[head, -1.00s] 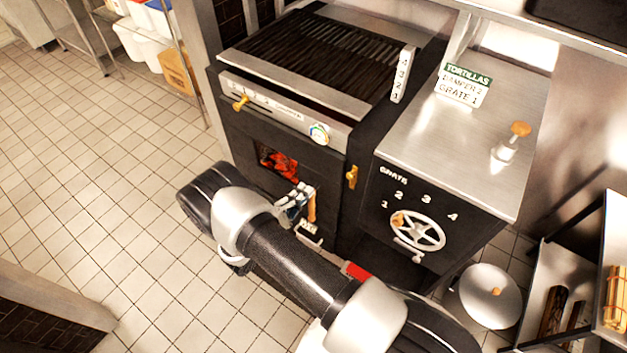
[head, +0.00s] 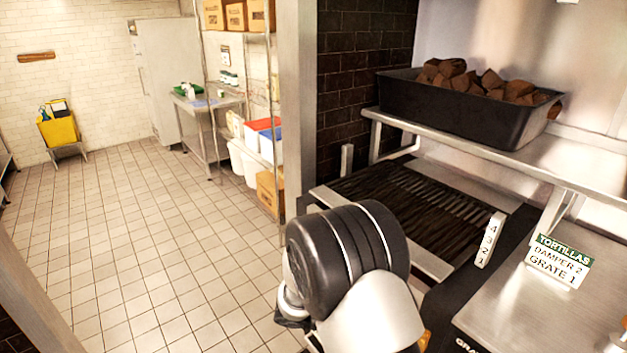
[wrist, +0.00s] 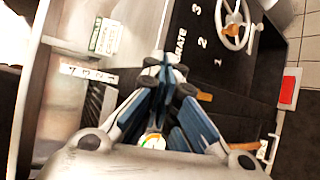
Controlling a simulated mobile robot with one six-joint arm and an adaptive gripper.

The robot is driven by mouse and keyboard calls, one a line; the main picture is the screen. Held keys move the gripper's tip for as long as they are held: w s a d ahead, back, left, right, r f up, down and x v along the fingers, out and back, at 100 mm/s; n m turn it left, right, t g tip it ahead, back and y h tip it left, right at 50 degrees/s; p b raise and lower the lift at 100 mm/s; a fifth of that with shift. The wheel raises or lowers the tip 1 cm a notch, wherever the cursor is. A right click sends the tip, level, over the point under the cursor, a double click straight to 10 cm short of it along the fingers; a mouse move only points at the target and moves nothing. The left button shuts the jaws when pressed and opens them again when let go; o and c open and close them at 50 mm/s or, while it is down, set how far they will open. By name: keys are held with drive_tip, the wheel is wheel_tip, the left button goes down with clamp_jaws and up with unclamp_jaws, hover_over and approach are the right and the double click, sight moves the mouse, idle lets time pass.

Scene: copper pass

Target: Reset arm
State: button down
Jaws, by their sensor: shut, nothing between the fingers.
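My gripper (wrist: 165,68) shows in the wrist view, its blue-and-grey fingers meeting at the tips with nothing between them. It is in front of the dark grill front, and part of the round dial (wrist: 152,141) shows between the finger bases. In the head view my arm's dark and silver links stand in front of the grill and hide its front. The gripper fingers cannot be made out there.
The grill grate (head: 405,205) is close behind my arm. A sign (head: 558,262) stands on the steel counter at right. A black tray of brown chunks (head: 455,105) sits on the shelf above. The wheel (wrist: 236,25) shows in the wrist view. Open tiled floor (head: 140,240) lies left.

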drive_tip(key=s+a+r+m+t+y, duration=0.1)
drive_tip(key=s+a+r+t+y, duration=0.1)
drive_tip(key=s+r+y, duration=0.5)
drive_tip(key=s+a+r+m+t+y, duration=0.2)
drive_tip(key=s+r+y, duration=0.4)
drive_tip(key=s, duration=0.8)
wheel_tip(320, 180, up, 4)
drive_tip(key=shift+s+a+f+m+y, duration=0.1)
drive_tip(key=shift+s+a+m+y, duration=0.25)
drive_tip(key=shift+a, duration=0.35)
drive_tip(key=shift+w, duration=0.15)
